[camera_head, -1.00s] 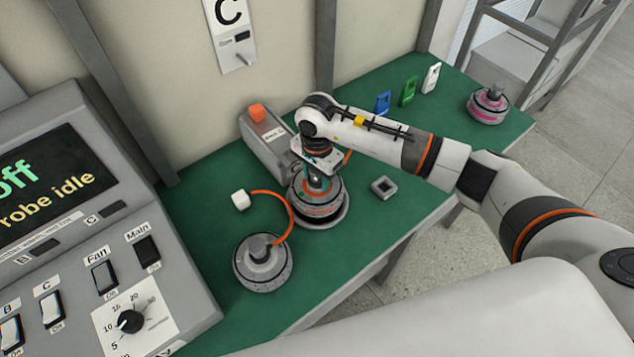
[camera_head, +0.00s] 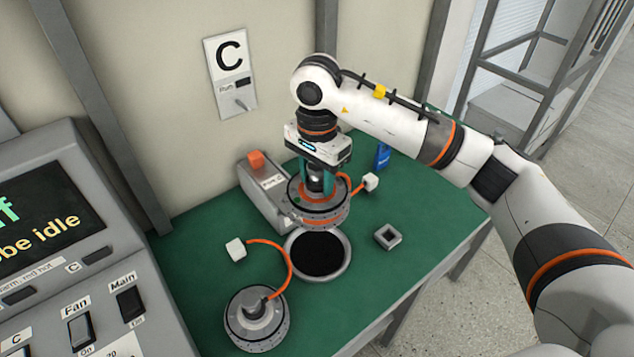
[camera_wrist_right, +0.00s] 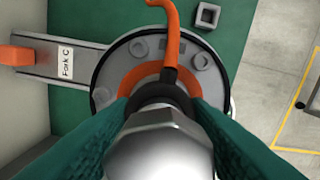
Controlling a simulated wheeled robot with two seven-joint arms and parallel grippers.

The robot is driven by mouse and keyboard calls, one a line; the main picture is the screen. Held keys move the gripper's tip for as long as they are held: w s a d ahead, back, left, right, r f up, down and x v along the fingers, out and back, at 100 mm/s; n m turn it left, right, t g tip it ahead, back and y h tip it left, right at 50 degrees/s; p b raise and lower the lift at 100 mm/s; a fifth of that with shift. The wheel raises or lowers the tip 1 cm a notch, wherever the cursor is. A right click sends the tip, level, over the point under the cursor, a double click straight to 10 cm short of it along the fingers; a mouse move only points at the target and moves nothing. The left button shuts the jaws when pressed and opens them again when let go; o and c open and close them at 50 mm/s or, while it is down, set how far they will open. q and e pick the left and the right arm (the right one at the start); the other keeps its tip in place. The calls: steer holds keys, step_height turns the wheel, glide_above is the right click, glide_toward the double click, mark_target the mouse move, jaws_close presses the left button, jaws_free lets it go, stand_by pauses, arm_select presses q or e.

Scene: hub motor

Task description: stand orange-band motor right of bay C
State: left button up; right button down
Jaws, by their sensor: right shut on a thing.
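The orange-band motor (camera_head: 318,204) is a grey disc with an orange ring and an orange cable that ends in a white plug (camera_head: 371,182). My right gripper (camera_head: 317,182) is shut on its shaft and holds it above a round dark-centred cradle (camera_head: 318,258) on the green bench. In the right wrist view the motor (camera_wrist_right: 199,62) lies under the teal fingers of my right gripper (camera_wrist_right: 160,110). The bay C sign (camera_head: 230,60) hangs on the wall behind. My left gripper is not in view.
A second grey motor (camera_head: 257,318) with an orange cable and white plug stands at the front left. The Fork C unit (camera_head: 265,190) is left of the held motor. A small square grey block (camera_head: 388,236) lies on the right. Green bench (camera_head: 420,215) surface is bare there.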

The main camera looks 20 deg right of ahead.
steer(key=shift+w+f, duration=0.1)
steer(key=shift+f, duration=0.3)
steer(key=shift+d+r, duration=0.1)
steer(key=shift+w+d+b, duration=0.1)
steer(key=shift+d+b, duration=0.3)
steer(key=w+d, duration=0.3)
steer(key=d, duration=1.5)
steer(key=w+d+p, duration=0.1)
steer(key=w+d, duration=0.1)
steer(key=d, duration=1.6)
steer(key=shift+w+d, duration=0.15)
steer(key=shift+w, duration=0.25)
